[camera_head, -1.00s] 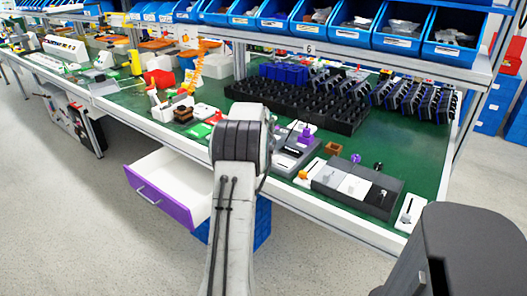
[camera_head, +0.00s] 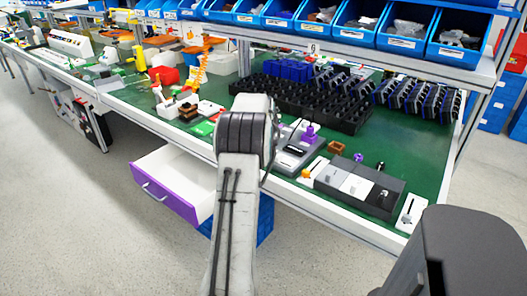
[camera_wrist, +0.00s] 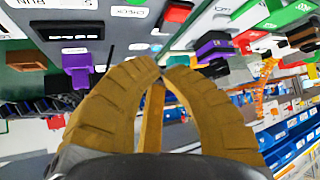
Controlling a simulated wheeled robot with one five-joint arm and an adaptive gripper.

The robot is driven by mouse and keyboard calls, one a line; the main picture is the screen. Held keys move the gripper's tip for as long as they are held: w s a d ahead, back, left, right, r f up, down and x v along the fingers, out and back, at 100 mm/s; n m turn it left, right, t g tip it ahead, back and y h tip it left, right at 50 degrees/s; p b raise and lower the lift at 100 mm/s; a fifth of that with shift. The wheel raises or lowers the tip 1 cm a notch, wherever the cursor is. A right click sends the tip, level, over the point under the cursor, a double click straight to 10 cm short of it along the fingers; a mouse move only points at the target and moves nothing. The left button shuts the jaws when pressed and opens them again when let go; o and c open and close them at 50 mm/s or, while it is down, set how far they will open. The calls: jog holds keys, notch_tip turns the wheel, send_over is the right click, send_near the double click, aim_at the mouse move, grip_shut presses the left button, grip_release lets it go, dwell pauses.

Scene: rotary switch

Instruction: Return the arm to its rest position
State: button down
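My arm (camera_head: 235,190) reaches from the bottom of the head view to the front edge of the green workbench (camera_head: 420,150); my gripper is hidden behind it there. In the wrist view my gripper (camera_wrist: 167,68) shows tan ribbed fingers arching together, tips almost touching, with nothing held between them. A rotary switch with a purple knob (camera_head: 309,133) stands on a grey base just right of the arm. The purple knob also shows in the wrist view (camera_wrist: 78,66), left of the fingers and apart from them.
An open white drawer with a purple front (camera_head: 165,198) juts out below the bench, left of my arm. A grey switch box (camera_head: 358,187) stands on the bench to the right. A black rack (camera_head: 300,103) lies behind. Blue bins (camera_head: 400,32) line the shelf above.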

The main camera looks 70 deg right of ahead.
dwell(0.4)
jog(key=w+a+r+n+t+y+p, duration=0.15)
jog(key=w+a+r, duration=0.35)
jog(key=a, duration=0.7)
jog(key=w+a+r+n+y+p, duration=0.2)
jog(key=w+a+r+n, duration=0.15)
jog(key=w+a, duration=0.65)
jog(key=w+a+r+n+t+y+p, duration=0.15)
jog(key=w+a+r, duration=0.3)
jog(key=a, duration=0.95)
jog(key=s+a+r+n+y+p, duration=0.1)
jog(key=s+a+n+p, duration=0.1)
jog(key=a, duration=0.6)
jog(key=s+a+r+n+y+p, duration=0.1)
jog(key=s+a+n, duration=0.15)
jog(key=a, duration=0.55)
jog(key=s+a+f+n+g+y+p, duration=0.1)
jog(key=s+a+n+y+p, duration=0.1)
jog(key=s+a, duration=1.1)
jog(key=shift+s+a+f+n+g+p, duration=0.15)
jog(key=shift+s+f+n+g+p, duration=0.3)
jog(key=shift+n, duration=0.55)
jog(key=shift+w+r, duration=0.2)
jog(key=shift+r, duration=0.05)
